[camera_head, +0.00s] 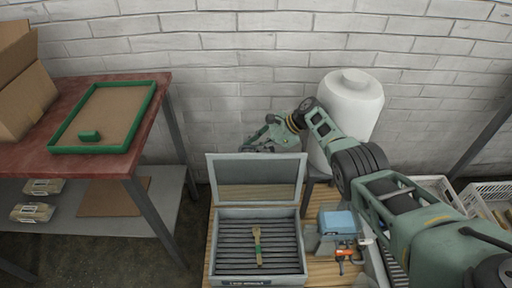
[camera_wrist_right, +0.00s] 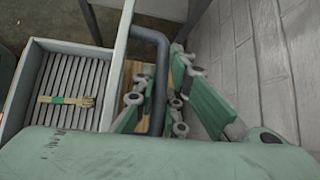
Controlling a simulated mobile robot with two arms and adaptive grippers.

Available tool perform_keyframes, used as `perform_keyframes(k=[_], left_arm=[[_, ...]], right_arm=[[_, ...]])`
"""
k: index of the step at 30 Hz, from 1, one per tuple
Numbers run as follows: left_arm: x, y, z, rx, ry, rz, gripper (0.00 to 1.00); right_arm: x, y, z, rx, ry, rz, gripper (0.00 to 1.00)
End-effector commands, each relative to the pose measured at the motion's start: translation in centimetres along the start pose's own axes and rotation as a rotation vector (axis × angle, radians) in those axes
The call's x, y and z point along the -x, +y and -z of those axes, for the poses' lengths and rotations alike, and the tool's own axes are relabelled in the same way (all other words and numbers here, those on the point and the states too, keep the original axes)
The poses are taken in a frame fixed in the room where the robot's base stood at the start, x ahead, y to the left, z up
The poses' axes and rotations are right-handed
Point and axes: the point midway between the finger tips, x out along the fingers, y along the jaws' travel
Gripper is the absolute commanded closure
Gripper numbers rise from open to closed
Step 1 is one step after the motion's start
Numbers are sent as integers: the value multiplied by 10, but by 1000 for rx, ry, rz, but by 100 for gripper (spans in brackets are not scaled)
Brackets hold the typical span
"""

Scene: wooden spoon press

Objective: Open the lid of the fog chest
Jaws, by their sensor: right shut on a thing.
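The fog chest (camera_head: 213,245) is a grey box with a dark slatted inside, on a wooden-topped stand. Its framed lid (camera_head: 256,160) stands raised, about upright, at the back. A wooden utensil (camera_head: 257,247) with a green band lies on the slats; it also shows in the right wrist view (camera_wrist_right: 66,100). My right gripper (camera_head: 265,143) reaches behind the lid's top edge, its tips partly hidden. In the right wrist view, its green fingers (camera_wrist_right: 160,100) are around a dark curved bar (camera_wrist_right: 158,65), seemingly the lid's handle. My left gripper is not in view.
A red table (camera_head: 60,163) with a green-rimmed tray (camera_head: 152,101) and cardboard box (camera_head: 25,90) stands left. A white tank (camera_head: 350,110) stands behind my right arm. A blue-topped device (camera_head: 337,224) sits right of the chest. White crates (camera_head: 440,187) are at right; a brick wall closes the back.

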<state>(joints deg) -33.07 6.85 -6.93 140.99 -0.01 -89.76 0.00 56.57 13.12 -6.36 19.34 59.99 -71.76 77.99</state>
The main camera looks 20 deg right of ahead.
Motion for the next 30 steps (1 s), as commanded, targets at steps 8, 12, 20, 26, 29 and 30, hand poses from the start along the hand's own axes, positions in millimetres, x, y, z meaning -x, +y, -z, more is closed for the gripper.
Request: perform_keyframes(k=[8, 12, 20, 26, 29, 30], left_arm=[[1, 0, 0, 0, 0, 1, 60], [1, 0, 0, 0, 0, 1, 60], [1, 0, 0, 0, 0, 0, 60], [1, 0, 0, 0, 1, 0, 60], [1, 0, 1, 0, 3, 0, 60], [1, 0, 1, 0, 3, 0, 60]], right_arm=[[0, -1, 0, 5, 0, 1, 100], [0, -1, -1, 5, 0, 1, 100], [0, 0, 0, 3, 0, 1, 70], [0, 0, 0, 1, 0, 0, 70], [0, 0, 0, 2, 0, 0, 70], [1, 0, -1, 2, 0, 0, 70]])
